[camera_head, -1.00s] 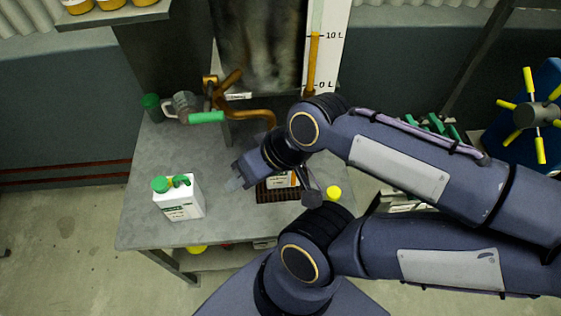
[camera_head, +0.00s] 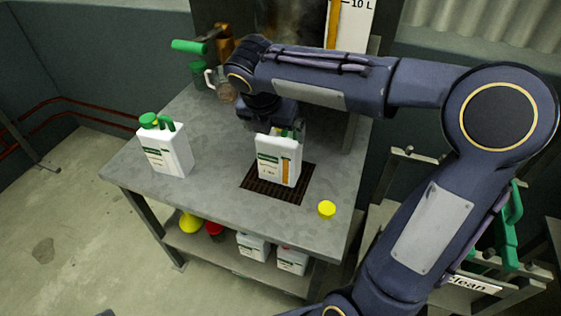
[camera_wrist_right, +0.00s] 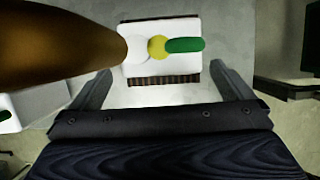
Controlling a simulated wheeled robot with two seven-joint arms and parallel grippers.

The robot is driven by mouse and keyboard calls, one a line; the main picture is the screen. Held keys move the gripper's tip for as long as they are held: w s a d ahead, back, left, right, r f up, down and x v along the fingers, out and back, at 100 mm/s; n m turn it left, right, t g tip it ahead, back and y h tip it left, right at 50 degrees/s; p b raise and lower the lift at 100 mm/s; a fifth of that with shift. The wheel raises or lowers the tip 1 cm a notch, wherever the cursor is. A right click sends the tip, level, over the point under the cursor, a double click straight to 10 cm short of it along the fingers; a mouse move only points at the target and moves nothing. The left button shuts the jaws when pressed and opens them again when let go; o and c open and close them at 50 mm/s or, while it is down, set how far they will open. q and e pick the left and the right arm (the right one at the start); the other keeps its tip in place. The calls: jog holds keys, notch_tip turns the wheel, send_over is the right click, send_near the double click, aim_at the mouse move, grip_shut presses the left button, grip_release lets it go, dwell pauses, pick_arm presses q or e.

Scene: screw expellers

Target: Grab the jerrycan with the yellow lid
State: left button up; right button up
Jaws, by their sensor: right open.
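A white jerrycan (camera_head: 278,165) with a green handle and an orange level strip stands upright on a dark grate (camera_head: 257,186). In the right wrist view the same jerrycan (camera_wrist_right: 183,64) shows from above, with a yellow round spot at its mouth that may be a lid or oil. A loose yellow lid (camera_head: 326,209) lies on the table to its right. My right gripper (camera_head: 270,122) is over the jerrycan's top. Its open fingers (camera_wrist_right: 162,75) show left and right of the jerrycan, apart from it. My left gripper is out of view.
A second white jerrycan (camera_head: 166,152) with a green cap and handle stands at the table's left. A brown pipe (camera_wrist_right: 60,45) reaches in close over the near jerrycan. The metal table (camera_head: 222,185) is clear between the jerrycans. More jerrycans (camera_head: 252,246) stand on the lower shelf.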

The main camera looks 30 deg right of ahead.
aim_at(278, 138)
jog(key=b+x, duration=0.1)
jog(key=x, duration=0.5)
jog(key=shift+d+f+b, duration=0.15)
jog(key=shift+f+b, duration=0.05)
jog(key=shift+b, duration=0.1)
jog(key=shift+c, duration=0.4)
jog(key=c, duration=1.4)
jog(key=shift+r, duration=0.15)
jog(key=shift+c, duration=1)
jog(key=shift+r, duration=0.1)
